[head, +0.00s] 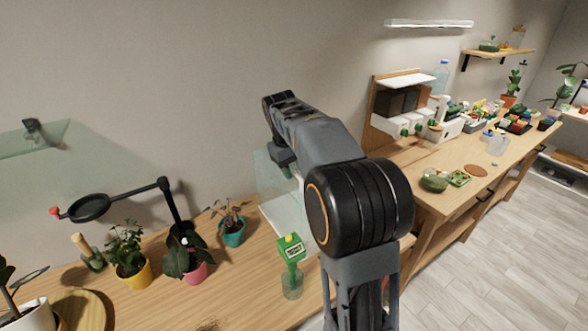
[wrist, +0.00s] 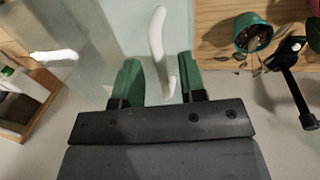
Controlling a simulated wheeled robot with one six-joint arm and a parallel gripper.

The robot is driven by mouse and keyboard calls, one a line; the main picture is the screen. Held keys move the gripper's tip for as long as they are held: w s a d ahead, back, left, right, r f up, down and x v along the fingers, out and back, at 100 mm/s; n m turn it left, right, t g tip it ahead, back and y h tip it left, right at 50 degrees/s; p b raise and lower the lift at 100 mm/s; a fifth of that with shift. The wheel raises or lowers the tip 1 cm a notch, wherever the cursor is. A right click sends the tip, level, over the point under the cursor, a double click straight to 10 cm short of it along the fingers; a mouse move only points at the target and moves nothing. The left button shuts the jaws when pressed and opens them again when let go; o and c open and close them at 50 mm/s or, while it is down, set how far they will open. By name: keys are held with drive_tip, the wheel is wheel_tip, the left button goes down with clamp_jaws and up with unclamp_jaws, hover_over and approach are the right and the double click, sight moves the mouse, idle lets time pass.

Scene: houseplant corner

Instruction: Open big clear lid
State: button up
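A clear glass box (head: 268,180) stands on the wooden table against the wall, largely hidden behind my arm in the head view. In the wrist view, a clear greenish pane (wrist: 115,25) fills the upper middle. A curved white handle (wrist: 158,45) lies in front of it. My gripper (wrist: 158,80) has its two green fingers apart, one on each side of the handle's lower end, with visible gaps to both. Whether the handle belongs to the big clear lid I cannot tell. The gripper's fingertips are hidden in the head view.
Potted plants in a teal pot (head: 233,233), a pink pot (head: 194,271) and a yellow pot (head: 133,274) stand left of the box. A black magnifier arm (head: 168,205) rises among them. A green-topped bottle (head: 291,275) stands in front. A second workbench (head: 430,205) is at right.

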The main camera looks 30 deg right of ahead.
drive_tip(key=shift+f, duration=0.25)
drive_tip(key=shift+c, duration=0.3)
clamp_jaws()
